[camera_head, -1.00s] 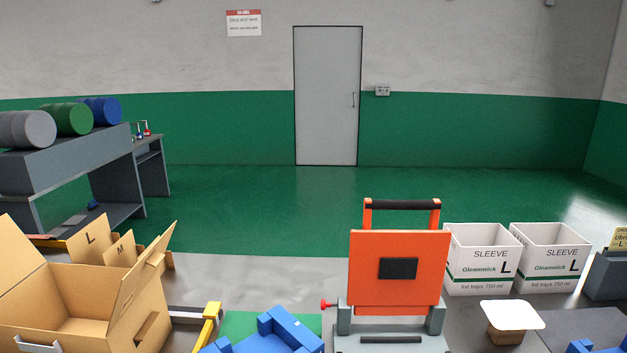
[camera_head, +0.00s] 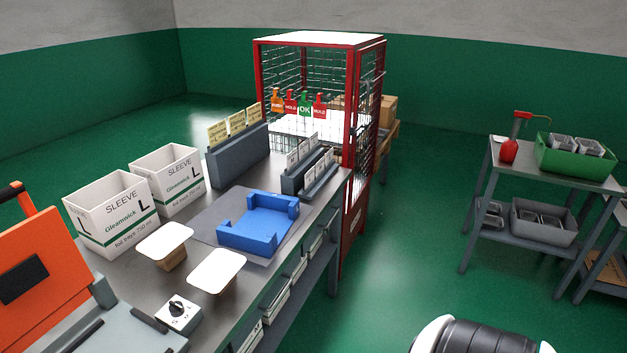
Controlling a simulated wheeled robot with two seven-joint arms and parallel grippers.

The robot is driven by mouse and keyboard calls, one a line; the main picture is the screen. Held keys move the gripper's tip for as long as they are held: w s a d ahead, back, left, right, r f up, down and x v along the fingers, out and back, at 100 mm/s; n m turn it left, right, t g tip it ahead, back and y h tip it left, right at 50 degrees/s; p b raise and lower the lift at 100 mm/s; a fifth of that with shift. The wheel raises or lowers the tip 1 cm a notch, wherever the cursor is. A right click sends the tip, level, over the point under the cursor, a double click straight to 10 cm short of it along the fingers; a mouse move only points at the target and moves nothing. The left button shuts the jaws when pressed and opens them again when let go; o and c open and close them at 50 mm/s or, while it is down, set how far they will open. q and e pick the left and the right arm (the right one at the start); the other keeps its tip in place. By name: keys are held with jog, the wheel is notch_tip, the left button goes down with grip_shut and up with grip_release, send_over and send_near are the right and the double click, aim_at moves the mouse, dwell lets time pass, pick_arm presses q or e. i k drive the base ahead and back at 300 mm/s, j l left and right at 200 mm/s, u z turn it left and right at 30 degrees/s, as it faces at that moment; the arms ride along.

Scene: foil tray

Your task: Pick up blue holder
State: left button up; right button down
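A blue holder (camera_head: 248,235) sits on a dark grey mat (camera_head: 208,229) towards the right end of the grey workbench (camera_head: 122,285). It is a low open cradle with raised blocks at its corners, and it looks empty. Neither of my grippers is in view. A black and white rounded part at the bottom right looks like a piece of my own arm, but no fingers show on it.
Two white-topped stands (camera_head: 217,271) and a small knob box (camera_head: 178,313) stand in front of the holder. White sleeve boxes (camera_head: 112,212), card racks (camera_head: 238,155) and an orange press (camera_head: 38,265) are around it. A red mesh cage (camera_head: 350,120) stands behind.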

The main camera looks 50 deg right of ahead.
aim_at(269, 217)
jog(key=z, duration=1.3)
jog(key=i+j+u, duration=0.15)
jog(key=u, duration=1.1)
jog(key=z, duration=1.35)
